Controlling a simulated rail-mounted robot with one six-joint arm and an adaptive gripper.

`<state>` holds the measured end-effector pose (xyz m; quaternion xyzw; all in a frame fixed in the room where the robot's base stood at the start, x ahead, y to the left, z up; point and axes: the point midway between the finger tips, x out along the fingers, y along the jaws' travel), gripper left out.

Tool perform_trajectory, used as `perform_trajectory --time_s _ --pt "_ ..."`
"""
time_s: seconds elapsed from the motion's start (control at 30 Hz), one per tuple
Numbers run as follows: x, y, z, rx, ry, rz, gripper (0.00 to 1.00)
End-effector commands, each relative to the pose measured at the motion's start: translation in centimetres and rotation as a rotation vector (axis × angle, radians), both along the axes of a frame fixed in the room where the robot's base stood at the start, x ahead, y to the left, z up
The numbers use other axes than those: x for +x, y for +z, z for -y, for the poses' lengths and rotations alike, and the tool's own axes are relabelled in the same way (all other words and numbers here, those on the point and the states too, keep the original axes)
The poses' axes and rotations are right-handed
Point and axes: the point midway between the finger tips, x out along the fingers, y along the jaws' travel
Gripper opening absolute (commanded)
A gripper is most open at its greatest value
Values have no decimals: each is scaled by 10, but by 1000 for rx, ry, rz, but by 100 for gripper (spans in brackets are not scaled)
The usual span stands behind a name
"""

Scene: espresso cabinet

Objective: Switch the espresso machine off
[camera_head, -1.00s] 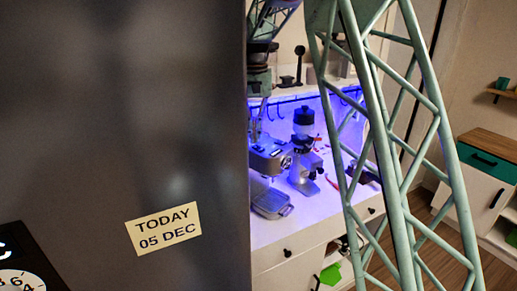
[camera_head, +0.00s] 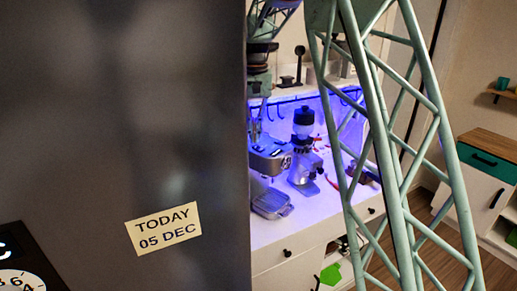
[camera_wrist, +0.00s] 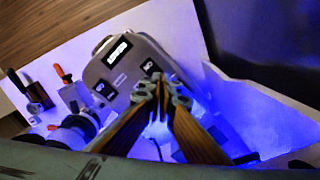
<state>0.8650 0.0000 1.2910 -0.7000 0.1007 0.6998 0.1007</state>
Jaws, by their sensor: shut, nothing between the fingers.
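The espresso machine (camera_head: 268,160) stands on the white counter in the head view, its left part hidden behind a dark panel. In the wrist view its grey metal body (camera_wrist: 128,75) shows a small lit display (camera_wrist: 117,52) and dark square controls, one at the left (camera_wrist: 106,90) and one at the right (camera_wrist: 150,67). My gripper (camera_wrist: 161,84) is shut and empty, its tips over the right edge of the machine's body in the picture, close to the right control. I cannot tell whether the tips touch it. The switch position is too small to read.
A coffee grinder (camera_head: 304,150) stands right of the machine. A drip tray (camera_head: 272,204) sits at the machine's front. A large dark panel (camera_head: 120,120) with a date note (camera_head: 163,229) blocks the left of the head view. Drawers (camera_head: 300,262) lie below the counter.

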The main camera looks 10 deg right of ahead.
Motion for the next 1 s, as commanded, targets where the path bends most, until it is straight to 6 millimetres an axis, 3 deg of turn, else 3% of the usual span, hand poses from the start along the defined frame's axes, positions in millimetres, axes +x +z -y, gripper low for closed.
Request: perform_trajectory --time_s 1.0 --pt "0 -9 0 0 0 0 0"
